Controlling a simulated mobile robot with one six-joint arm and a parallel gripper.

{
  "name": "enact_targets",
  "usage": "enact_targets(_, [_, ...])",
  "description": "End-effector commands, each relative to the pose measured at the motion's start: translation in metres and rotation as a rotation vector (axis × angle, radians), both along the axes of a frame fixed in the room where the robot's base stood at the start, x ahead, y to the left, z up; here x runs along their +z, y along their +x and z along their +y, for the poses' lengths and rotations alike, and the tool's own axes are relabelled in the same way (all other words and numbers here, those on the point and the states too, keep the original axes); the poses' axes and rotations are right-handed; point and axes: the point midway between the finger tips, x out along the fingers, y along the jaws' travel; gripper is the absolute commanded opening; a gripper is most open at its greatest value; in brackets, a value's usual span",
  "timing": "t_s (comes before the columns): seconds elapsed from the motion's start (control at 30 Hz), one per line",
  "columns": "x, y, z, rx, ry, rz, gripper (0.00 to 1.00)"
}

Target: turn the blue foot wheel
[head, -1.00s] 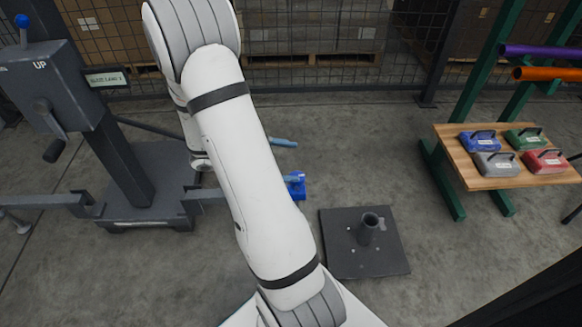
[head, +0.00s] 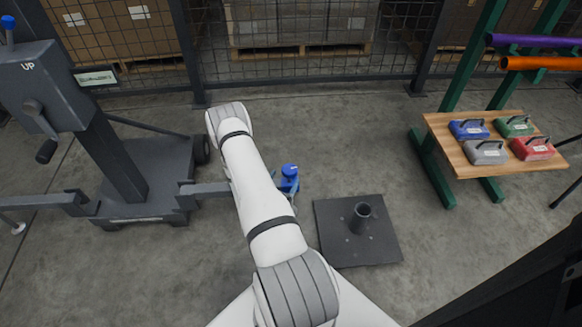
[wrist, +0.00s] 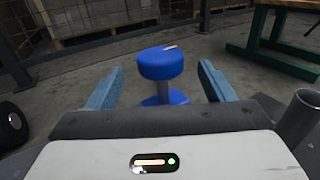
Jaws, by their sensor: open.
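The blue foot wheel (head: 289,171) is a round blue knob on a short post above a blue foot, low over the floor and just right of my arm in the head view. In the wrist view the wheel (wrist: 161,66) is upright, with a pale mark on its top. My gripper (wrist: 162,72) is open, with one blue finger on each side of the wheel in the picture and a visible gap on both sides. I cannot tell whether the fingertips reach level with it. In the head view my arm hides most of the gripper.
A grey crank stand (head: 105,150) with side arms stands left. A dark floor plate with an upright tube (head: 335,245) lies right of the wheel. A wooden bench (head: 468,170) carries several coloured weights. A mesh fence (head: 300,60) runs behind.

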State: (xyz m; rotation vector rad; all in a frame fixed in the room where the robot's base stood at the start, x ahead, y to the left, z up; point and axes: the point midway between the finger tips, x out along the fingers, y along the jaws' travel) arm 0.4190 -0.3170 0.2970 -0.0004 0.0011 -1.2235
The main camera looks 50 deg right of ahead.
Motion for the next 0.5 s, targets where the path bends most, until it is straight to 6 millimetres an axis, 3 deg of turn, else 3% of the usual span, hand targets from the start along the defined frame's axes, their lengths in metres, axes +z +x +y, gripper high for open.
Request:
enact_targets(0.3, [-0.002, 0.016, -0.048, -0.005, -0.001, -0.003, 0.75])
enact_targets(0.5, [0.0, 0.023, -0.065, -0.002, -0.001, -0.001, 0.75])
